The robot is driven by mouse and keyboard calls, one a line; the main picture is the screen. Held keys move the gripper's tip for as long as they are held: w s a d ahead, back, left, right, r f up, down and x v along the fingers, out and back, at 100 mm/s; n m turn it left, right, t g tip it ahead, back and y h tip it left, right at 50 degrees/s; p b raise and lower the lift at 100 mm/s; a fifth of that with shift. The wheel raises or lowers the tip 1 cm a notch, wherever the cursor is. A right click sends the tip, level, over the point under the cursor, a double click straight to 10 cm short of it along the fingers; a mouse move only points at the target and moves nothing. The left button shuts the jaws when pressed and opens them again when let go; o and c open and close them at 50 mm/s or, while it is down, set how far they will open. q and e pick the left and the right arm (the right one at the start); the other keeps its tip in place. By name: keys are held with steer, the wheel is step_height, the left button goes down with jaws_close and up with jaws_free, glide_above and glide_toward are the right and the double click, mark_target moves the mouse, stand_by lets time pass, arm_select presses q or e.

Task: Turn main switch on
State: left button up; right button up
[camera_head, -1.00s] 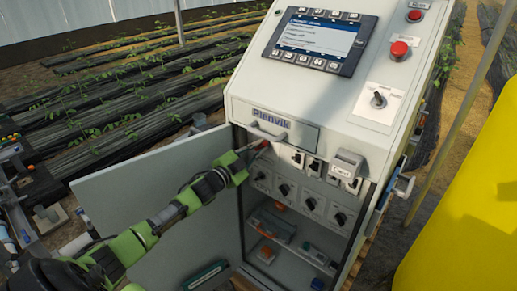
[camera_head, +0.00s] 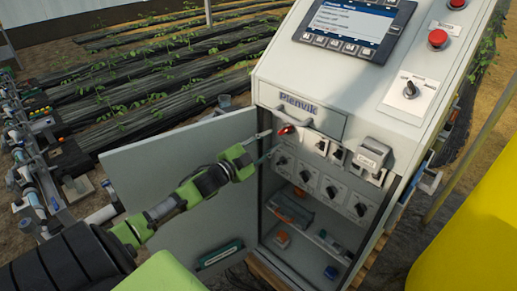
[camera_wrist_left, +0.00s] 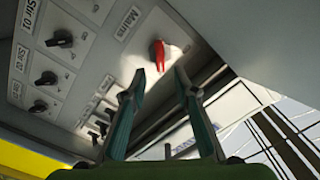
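The main switch is a red rotary handle (camera_head: 287,130) at the upper left of the panel inside the open cabinet (camera_head: 262,200). In the left wrist view the red handle (camera_wrist_left: 159,55) sits on a white plate labelled "Mains", its narrow end pointing down the picture. My left gripper (camera_head: 268,143) is just in front of and to the left of it in the head view. In the left wrist view its fingers (camera_wrist_left: 158,82) are open and empty, with the handle just beyond the gap between the tips. They look apart from it. My right gripper is not in view.
Several black rotary switches (camera_head: 331,191) sit lower on the panel. The open door (camera_head: 160,160) stands left of the opening, behind my arm. A handled front (camera_head: 300,118) overhangs the panel. A yellow tank (camera_head: 465,235) is at the right.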

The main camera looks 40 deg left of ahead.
arm_select(q)
steer(key=shift+s+a, duration=0.2)
steer(key=shift+s, duration=2.35)
